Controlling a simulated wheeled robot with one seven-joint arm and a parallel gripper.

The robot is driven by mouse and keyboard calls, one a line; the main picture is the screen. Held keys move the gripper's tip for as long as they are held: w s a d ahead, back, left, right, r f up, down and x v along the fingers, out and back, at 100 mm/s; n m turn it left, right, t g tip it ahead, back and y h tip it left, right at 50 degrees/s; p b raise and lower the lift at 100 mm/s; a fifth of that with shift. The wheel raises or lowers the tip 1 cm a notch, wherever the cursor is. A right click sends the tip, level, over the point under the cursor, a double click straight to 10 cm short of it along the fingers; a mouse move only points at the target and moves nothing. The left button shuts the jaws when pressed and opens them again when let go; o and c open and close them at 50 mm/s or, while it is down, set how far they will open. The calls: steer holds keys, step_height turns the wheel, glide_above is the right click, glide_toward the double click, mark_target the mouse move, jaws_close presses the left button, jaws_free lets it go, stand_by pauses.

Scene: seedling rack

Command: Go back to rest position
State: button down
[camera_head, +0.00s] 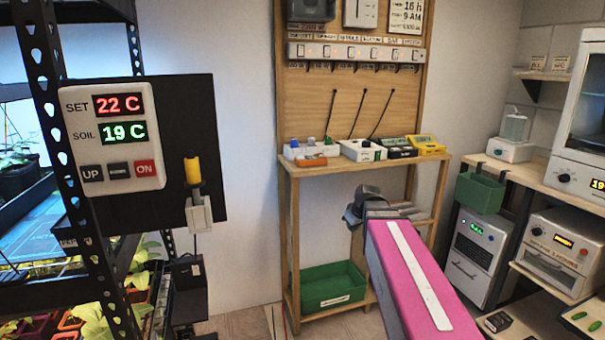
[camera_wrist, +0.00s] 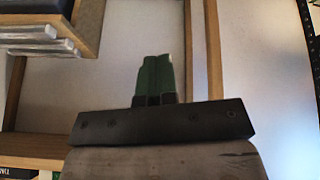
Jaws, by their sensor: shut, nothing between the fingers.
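My gripper shows in the wrist view (camera_wrist: 155,62) with its two green fingers together and nothing between them. In the head view my pink arm reaches forward from the lower right. Its dark wrist end (camera_head: 366,203) is in front of the wooden bench's right side, below the bench top; the fingers cannot be made out there. The gripper appears empty and apart from any object.
A wooden bench (camera_head: 310,172) holds several small boxes, with a green bin (camera_head: 333,287) on its lower shelf. A control panel (camera_head: 112,135) reading SET 22 C and SOIL 19 C hangs by the plant rack (camera_head: 45,60) at left. Appliances (camera_head: 478,245) stand at right.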

steer(key=s+f+m+g+h, duration=0.1)
steer(key=s+f+m+g, duration=0.4)
steer(key=s+f, duration=1.1)
step_height(320, 180, down, 2)
steer(key=shift+s+d+f+m+h, duration=0.2)
steer(key=shift+d+m+h, duration=0.15)
steer(key=shift+m, duration=0.45)
